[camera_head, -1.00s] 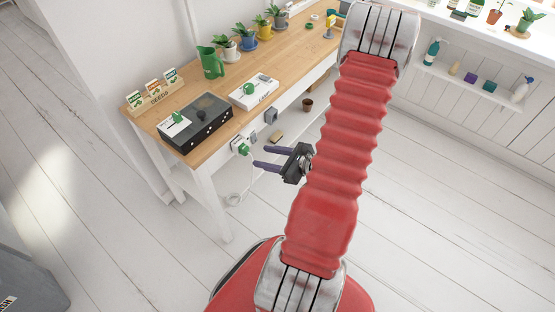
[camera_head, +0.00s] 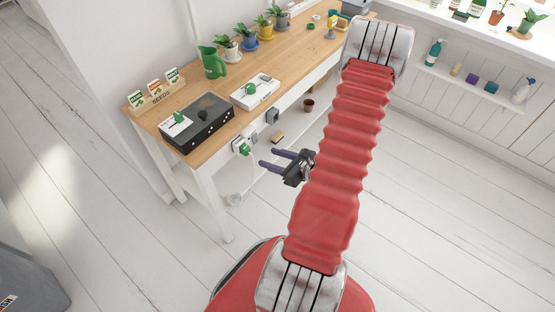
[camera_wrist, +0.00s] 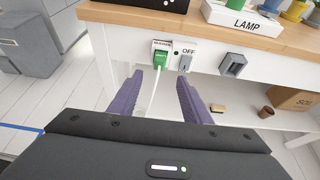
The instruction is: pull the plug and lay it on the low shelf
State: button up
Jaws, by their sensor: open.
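The green plug (camera_head: 243,149) sits in a white socket on the front apron of the wooden desk (camera_head: 283,62), with a white cable hanging down from it. In the wrist view the green plug (camera_wrist: 160,58) is in the left socket, beside a switch plate marked OFF (camera_wrist: 187,54). My gripper (camera_head: 274,159) is open and empty, its two purple fingers pointing at the desk front, short of the plug. In the wrist view my gripper (camera_wrist: 155,92) has its fingers apart, with the plug beyond and between them. The low shelf under the desk shows partly in the wrist view (camera_wrist: 240,121).
A grey box (camera_wrist: 232,64) is fixed on the apron right of the switch. A brown pot (camera_wrist: 266,112), a small tan block (camera_wrist: 217,108) and a cardboard box (camera_wrist: 292,98) are under the desk. A black box (camera_head: 197,124) and a white box (camera_head: 254,93) stand on the desktop.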

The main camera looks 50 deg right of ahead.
aim_at(249, 151)
jog(key=x, duration=1.1)
jog(key=shift+w+f, duration=0.1)
jog(key=shift+c, duration=0.6)
grip_shut()
jog(key=shift+s, duration=1)
dwell(1.0)
jog(key=shift+s, duration=0.7)
jog(key=shift+s, duration=0.35)
jog(key=shift+s, duration=0.35)
